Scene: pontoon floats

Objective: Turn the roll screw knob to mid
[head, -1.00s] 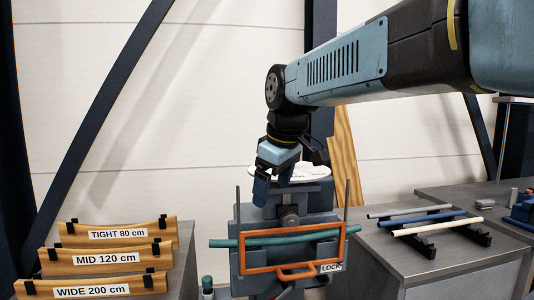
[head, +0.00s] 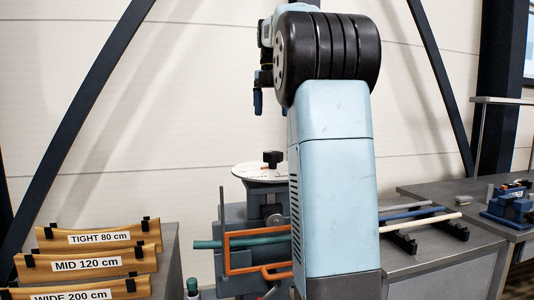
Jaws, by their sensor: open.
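The roll screw knob (head: 273,158) is a small black knob on top of a round white dial (head: 250,171) with dark and orange markings too small to read. It stands on the grey bending machine (head: 232,208). My gripper (head: 258,104) is high above the dial, slightly left of the knob and apart from it. My arm also hides the right side of the machine. A green tube (head: 208,244) lies through the machine behind an orange guard frame (head: 228,252).
Wooden templates labelled TIGHT 80 cm (head: 98,237), MID 120 cm (head: 88,265) and WIDE 200 cm (head: 80,294) stand at left. Several tubes, including a cream one (head: 428,222), lie on black rests at right. A blue device (head: 512,206) sits on the far-right bench.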

